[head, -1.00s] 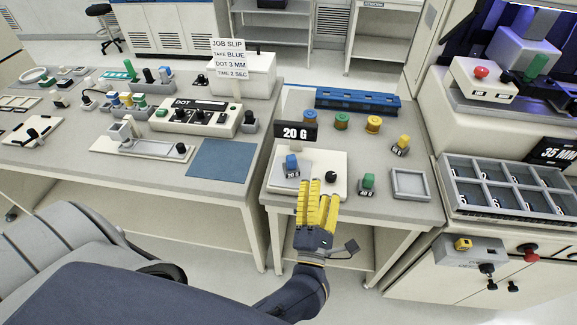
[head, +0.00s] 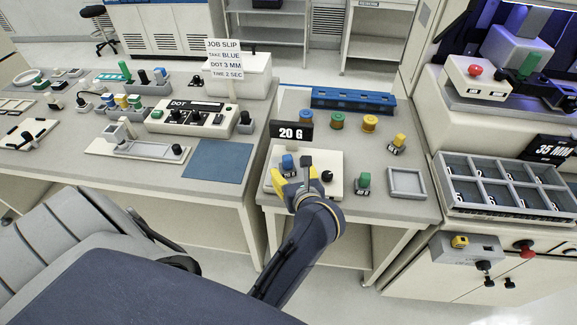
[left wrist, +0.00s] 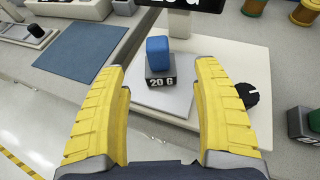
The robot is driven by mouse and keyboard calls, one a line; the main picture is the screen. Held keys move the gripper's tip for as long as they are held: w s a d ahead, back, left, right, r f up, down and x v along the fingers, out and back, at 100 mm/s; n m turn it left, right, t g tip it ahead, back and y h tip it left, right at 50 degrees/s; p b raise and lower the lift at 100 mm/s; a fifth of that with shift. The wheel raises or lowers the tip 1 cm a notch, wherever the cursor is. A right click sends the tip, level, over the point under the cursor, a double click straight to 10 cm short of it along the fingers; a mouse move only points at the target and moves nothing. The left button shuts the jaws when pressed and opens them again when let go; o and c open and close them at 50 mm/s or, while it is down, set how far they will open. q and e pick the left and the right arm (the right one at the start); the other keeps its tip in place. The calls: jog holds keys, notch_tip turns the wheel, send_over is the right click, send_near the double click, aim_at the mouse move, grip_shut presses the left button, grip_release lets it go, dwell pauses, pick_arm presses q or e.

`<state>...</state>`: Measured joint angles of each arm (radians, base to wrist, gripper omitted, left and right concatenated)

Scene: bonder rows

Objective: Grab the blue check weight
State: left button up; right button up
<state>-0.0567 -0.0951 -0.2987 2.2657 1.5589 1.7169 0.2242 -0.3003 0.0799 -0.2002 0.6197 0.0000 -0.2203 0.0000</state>
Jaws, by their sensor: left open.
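The blue check weight (head: 288,162) has a blue top on a dark base and stands upright on the white scale. In the left wrist view the blue check weight (left wrist: 158,58) shows "20 G" on its base and sits on the scale's light plate (left wrist: 170,103). My left gripper (head: 296,180) is open, with yellow fingers just in front of the weight. In the left wrist view the left gripper (left wrist: 160,88) has one finger each side of the picture and the weight beyond, centred between them, not touched. My right gripper is not in view.
A "20 G" display (head: 292,133) stands behind the weight. A black knob (head: 327,176) is right of it on the scale. A green weight (head: 364,182), a yellow weight (head: 399,142) and an empty grey tray (head: 407,183) are further right. A blue mat (head: 216,166) lies left.

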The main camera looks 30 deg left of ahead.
aim_at(289, 167)
pick_arm(q)
jog(key=shift+x, duration=2.65)
grip_shut()
jog(key=shift+r, duration=0.15)
